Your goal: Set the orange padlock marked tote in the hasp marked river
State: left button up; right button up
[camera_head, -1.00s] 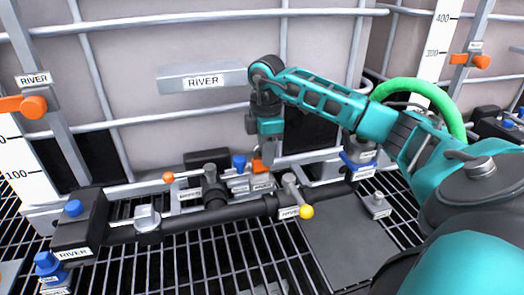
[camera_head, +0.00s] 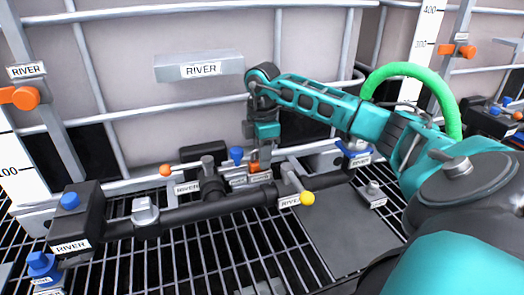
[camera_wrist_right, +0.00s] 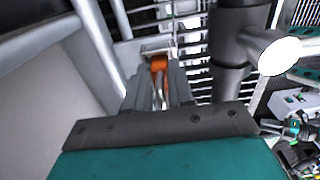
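The orange padlock (camera_head: 254,167) is at the tips of my right gripper (camera_head: 260,155), low in front of the tank, above small labelled grey parts (camera_head: 261,179). In the right wrist view the padlock (camera_wrist_right: 159,64) shows between the narrow grey fingers (camera_wrist_right: 160,80). A silver strip, seemingly its shackle, lies between them, and the fingers appear shut on it. The marking on the padlock is hidden. My left gripper is not in view.
A dark pipe (camera_head: 232,203) runs across the front, with a yellow-tipped lever (camera_head: 307,198) and an orange-tipped handle (camera_head: 166,170). A blue-topped part (camera_head: 236,154) stands just left of the padlock.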

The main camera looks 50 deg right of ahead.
jog(key=o, duration=0.5)
jog(key=shift+r, duration=0.1)
notch_tip(320, 180, up, 13)
jog(key=shift+f+p, duration=0.1)
jog(key=shift+p, duration=0.75)
